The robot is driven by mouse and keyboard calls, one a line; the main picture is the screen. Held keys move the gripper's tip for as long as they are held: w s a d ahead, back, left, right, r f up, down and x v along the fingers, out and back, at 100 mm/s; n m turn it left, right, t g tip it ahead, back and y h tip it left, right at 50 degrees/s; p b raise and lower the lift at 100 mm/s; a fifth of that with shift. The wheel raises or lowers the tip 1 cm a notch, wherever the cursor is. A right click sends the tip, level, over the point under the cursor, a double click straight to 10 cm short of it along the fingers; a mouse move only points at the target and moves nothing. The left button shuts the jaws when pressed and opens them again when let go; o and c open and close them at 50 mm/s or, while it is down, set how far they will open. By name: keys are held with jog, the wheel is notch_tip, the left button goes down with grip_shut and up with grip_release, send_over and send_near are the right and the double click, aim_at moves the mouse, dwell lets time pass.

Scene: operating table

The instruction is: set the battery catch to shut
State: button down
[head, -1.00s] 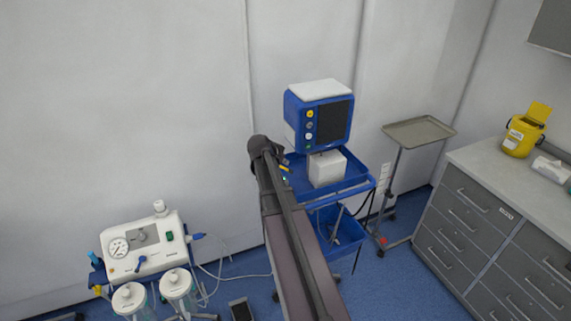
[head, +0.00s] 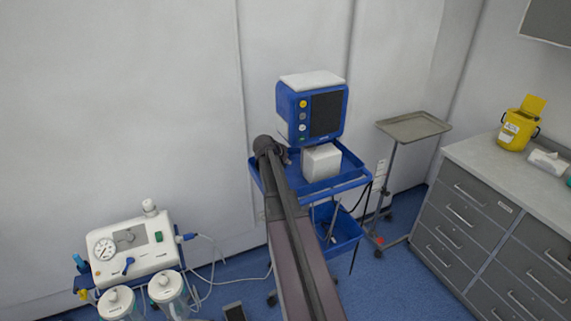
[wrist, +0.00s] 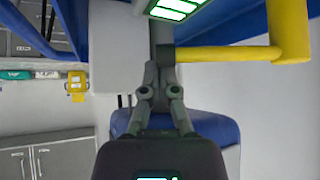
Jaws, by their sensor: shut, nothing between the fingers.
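A thick yellow bar with a wide upright end piece (wrist: 230,54), apparently the battery catch, lies to the right of my gripper in the wrist view. Its thin left end is next to the fingertips; I cannot tell if they touch. A panel of lit green bars (wrist: 174,8) shows at the top edge. My gripper (wrist: 161,48) is shut and empty, beside the blue trolley. In the head view, my arm hides the gripper and the catch. The blue monitor (head: 295,112) with a dark screen stands above the blue trolley tray (head: 345,172).
A metal tray stand (head: 414,126) stands right of the trolley, before a grey drawer unit (head: 465,205). A yellow bin (head: 518,129) is on the counter. A white suction unit (head: 135,248) with jars stands at left. Wall lies behind; floor shows between.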

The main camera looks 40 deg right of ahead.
jog(key=shift+d, duration=0.1)
dwell(0.5)
jog(key=shift+s, duration=0.15)
